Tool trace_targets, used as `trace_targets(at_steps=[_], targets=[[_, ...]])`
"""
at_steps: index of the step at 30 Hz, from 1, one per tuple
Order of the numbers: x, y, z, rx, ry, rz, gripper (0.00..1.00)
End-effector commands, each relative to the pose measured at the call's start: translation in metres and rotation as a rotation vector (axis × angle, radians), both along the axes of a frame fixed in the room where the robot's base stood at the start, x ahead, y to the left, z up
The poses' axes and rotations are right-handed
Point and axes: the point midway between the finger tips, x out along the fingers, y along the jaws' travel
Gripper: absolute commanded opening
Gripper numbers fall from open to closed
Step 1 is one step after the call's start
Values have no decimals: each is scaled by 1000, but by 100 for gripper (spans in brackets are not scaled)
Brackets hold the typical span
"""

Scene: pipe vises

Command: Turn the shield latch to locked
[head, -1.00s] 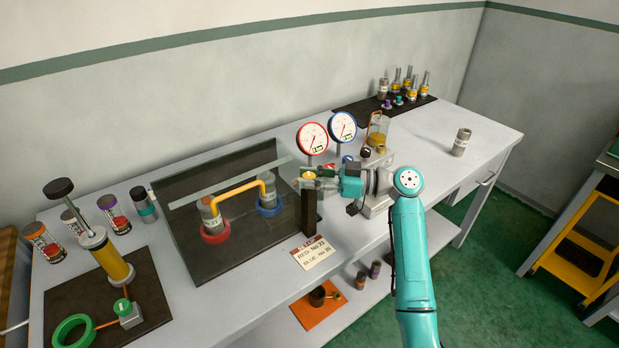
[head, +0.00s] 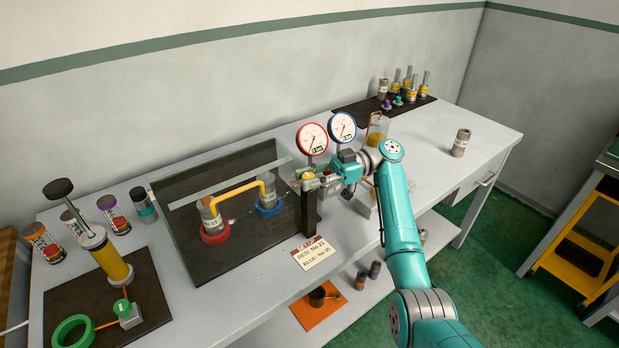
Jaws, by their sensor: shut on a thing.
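The shield (head: 230,172) is a clear panel with a pale top bar, standing over the dark vise tray. A dark post (head: 307,217) stands at its right front end. The shield latch (head: 308,176), with a yellow part showing, sits at the top of this post. My gripper (head: 310,182) is at the post top, reaching in from the right, with its fingers shut on the latch. The fingers hide much of the latch, so I cannot tell its exact angle.
A yellow pipe (head: 237,190) links two vises, with a red ring (head: 215,235) and a blue ring (head: 269,208), behind the shield. Red (head: 312,138) and blue (head: 342,127) gauges stand behind my gripper. A label card (head: 314,253) lies in front of the post.

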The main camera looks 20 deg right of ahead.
Motion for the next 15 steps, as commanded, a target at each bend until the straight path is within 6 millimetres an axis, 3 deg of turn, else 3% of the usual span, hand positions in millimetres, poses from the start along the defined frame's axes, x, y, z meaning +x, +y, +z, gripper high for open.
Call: trace_targets(at_steps=[10,11,13,15], targets=[[0,1,-2,-1,3,3,0],[0,1,-2,-1,3,3,36],[0,1,-2,-1,3,3,54],[0,1,-2,-1,2,3,57]])
